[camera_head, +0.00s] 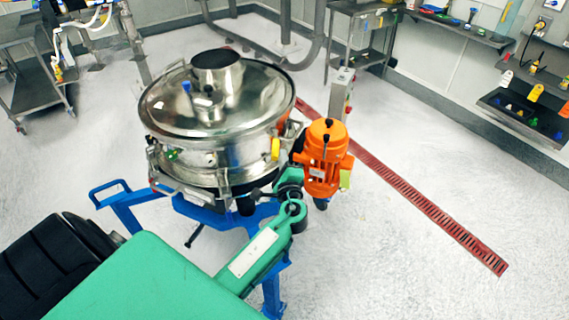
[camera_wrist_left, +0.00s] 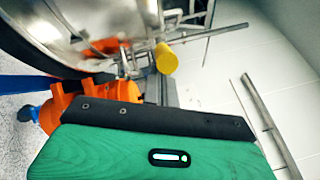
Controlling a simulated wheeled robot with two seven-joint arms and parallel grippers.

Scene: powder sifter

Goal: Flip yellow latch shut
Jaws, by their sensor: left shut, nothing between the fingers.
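The steel powder sifter (camera_head: 215,105) stands on a blue frame (camera_head: 125,200). Its yellow latch (camera_head: 275,149) sits on the side of the drum facing the orange motor. In the left wrist view the yellow latch (camera_wrist_left: 166,58) shows as a round-ended knob just beyond the gripper, apart from it in the picture. My left gripper (camera_head: 289,178) is green, shut and empty, below and slightly right of the latch, between drum and motor. Its green and black body (camera_wrist_left: 155,130) fills the lower wrist view. The fingertips are hard to make out. My right gripper is not in view.
The orange motor (camera_head: 325,157) stands close to the right of my left gripper. A green latch (camera_head: 172,154) is on the drum's left side. A red floor grate (camera_head: 430,210) crosses the open white floor. Steel benches and wall shelves stand at the back.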

